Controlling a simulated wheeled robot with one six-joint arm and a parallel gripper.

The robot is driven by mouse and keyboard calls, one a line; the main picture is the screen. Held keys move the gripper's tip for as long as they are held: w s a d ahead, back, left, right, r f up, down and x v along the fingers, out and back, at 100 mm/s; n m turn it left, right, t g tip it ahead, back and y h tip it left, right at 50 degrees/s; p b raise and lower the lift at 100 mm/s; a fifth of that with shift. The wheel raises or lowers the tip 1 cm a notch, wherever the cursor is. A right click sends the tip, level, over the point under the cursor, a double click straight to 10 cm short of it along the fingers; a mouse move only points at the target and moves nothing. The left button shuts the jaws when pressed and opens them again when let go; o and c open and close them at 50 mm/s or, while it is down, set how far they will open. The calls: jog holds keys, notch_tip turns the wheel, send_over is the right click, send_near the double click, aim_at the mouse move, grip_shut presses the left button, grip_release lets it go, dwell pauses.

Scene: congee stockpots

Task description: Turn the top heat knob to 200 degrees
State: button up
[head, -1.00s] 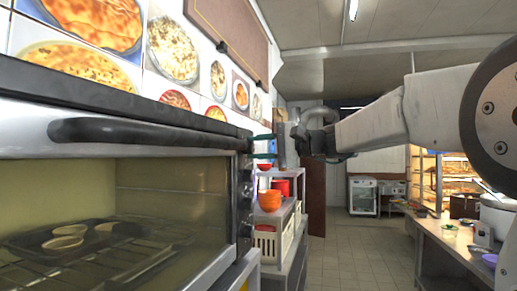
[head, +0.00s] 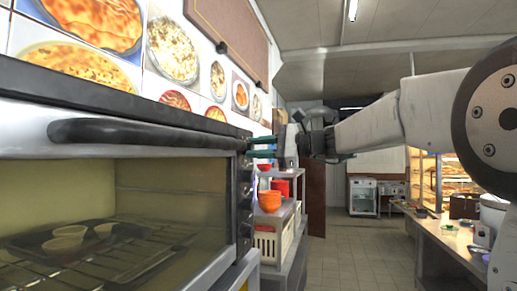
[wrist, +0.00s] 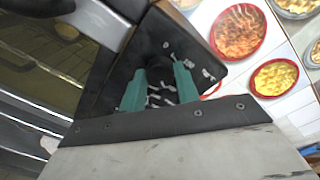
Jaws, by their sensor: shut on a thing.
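The oven (head: 120,190) fills the left of the head view, and its control side with several dark knobs (head: 246,190) is seen edge-on. My gripper (head: 262,146) reaches in from the right, with its teal fingers at the upper end of that side. In the wrist view my gripper (wrist: 159,88) has both fingers against the dark control panel (wrist: 150,50), which has white markings. The fingers are shut on the top heat knob, which they hide. Its pointer and setting cannot be read.
The oven's black door handle (head: 140,133) juts out left of the gripper. A shelf with orange bowls (head: 270,201) stands beyond the oven. A counter (head: 435,235) is at the right, and the tiled floor (head: 335,255) between is clear.

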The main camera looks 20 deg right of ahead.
jog(key=shift+f, duration=0.1)
dwell(0.4)
jog(key=o, duration=1)
jog(key=shift+c, duration=0.2)
jog(key=v, duration=0.8)
